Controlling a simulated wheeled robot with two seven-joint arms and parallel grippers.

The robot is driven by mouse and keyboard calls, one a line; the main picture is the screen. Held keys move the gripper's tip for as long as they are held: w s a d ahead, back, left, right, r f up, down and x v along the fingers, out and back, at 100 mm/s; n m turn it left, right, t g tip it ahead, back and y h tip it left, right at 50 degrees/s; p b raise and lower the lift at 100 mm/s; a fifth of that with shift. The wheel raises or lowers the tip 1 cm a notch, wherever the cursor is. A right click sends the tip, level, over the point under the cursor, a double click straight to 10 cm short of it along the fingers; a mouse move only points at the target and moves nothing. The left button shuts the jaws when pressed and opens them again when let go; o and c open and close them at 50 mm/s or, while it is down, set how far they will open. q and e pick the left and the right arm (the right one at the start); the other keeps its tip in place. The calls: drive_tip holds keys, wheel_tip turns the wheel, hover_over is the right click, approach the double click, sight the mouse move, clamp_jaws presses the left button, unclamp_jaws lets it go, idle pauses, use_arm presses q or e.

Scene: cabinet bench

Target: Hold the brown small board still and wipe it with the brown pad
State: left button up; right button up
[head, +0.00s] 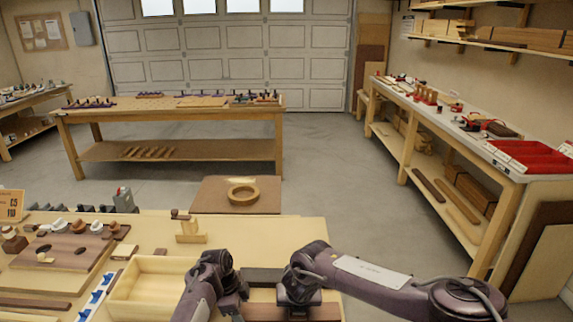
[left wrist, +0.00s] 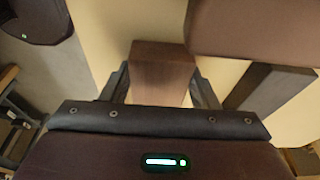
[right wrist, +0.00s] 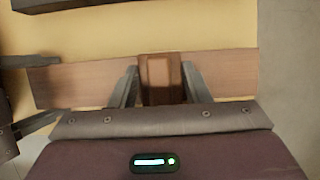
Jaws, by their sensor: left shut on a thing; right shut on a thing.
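The brown small board (head: 326,311) lies at the front edge of the bench, and its length runs across the right wrist view (right wrist: 82,85). My left gripper (head: 238,303) is shut on its left end, which shows between the fingers in the left wrist view (left wrist: 163,68). My right gripper (head: 299,303) is shut on the brown pad (right wrist: 161,76), over the middle of the board. The pad appears to rest on the board; the contact is hidden. In the head view the pad is hidden by my right gripper.
A dark bar (head: 262,277) lies just behind the board. An empty wooden tray (head: 150,291) stands left of my left gripper. A small wooden stand (head: 190,232) and a wooden ring (head: 243,192) are farther back. The bench top right of the stand is clear.

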drive_tip(key=shift+d, duration=5)
use_arm(q)
drive_tip(key=o, duration=1)
use_arm(e)
wheel_tip(320, 180, up, 11)
drive_tip(key=shift+a+r, duration=0.1)
drive_tip(key=shift+r, duration=0.05)
use_arm(q)
drive_tip(key=p+v, duration=0.2)
drive_tip(key=d+p+v, duration=0.1)
drive_tip(key=p+v, duration=0.4)
drive_tip(key=shift+d+r, duration=0.15)
drive_tip(key=shift+d, duration=0.2)
use_arm(e)
wheel_tip(320, 180, up, 7)
hover_over(332, 306)
drive_tip(key=s, duration=0.2)
drive_tip(key=shift+w, duration=0.2)
